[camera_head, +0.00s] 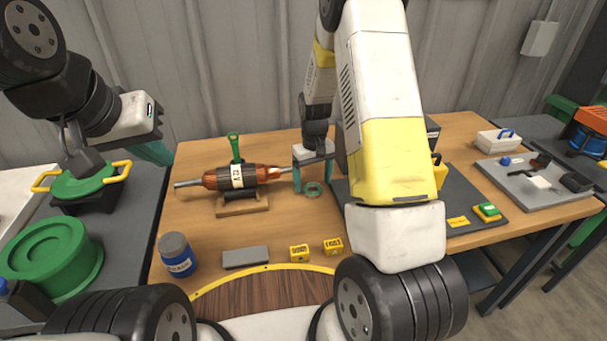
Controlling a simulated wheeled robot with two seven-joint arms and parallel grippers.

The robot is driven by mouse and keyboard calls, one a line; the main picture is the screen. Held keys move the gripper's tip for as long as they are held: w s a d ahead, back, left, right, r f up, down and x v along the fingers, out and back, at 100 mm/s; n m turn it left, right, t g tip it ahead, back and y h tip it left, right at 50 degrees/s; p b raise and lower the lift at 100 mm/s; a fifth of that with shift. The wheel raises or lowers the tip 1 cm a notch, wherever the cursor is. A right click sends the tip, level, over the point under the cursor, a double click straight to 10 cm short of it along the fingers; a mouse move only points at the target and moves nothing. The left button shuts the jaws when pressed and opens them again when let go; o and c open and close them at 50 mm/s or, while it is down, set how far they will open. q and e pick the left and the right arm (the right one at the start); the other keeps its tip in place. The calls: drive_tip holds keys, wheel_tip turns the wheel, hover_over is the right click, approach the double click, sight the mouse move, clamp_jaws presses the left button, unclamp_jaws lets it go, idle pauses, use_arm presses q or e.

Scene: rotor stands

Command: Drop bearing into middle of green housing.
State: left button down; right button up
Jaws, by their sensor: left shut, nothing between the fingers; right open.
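A small green-grey ring (313,189), which looks like the bearing, lies flat on the wooden table right of the rotor. My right gripper (312,178) points down just over the ring. Its teal fingers are open, one to each side of the ring, and I cannot tell whether they touch it. A round green part with yellow handles (84,182) sits on a dark block at the left, and a green round drum (52,257) stands in front of it. I cannot tell which is the housing. My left gripper (160,156) is shut and empty in the air, left of the rotor.
A copper rotor (243,177) with a green-handled tool lies on a wooden stand (241,207). A blue can (176,254), a grey block (245,257) and yellow blocks (299,253) stand near the front. My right arm hides part of the dark mat (463,198).

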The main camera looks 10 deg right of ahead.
wheel_tip(320, 180, down, 2)
drive_tip(key=shift+c, duration=0.2)
clamp_jaws()
drive_tip(key=shift+r, duration=0.15)
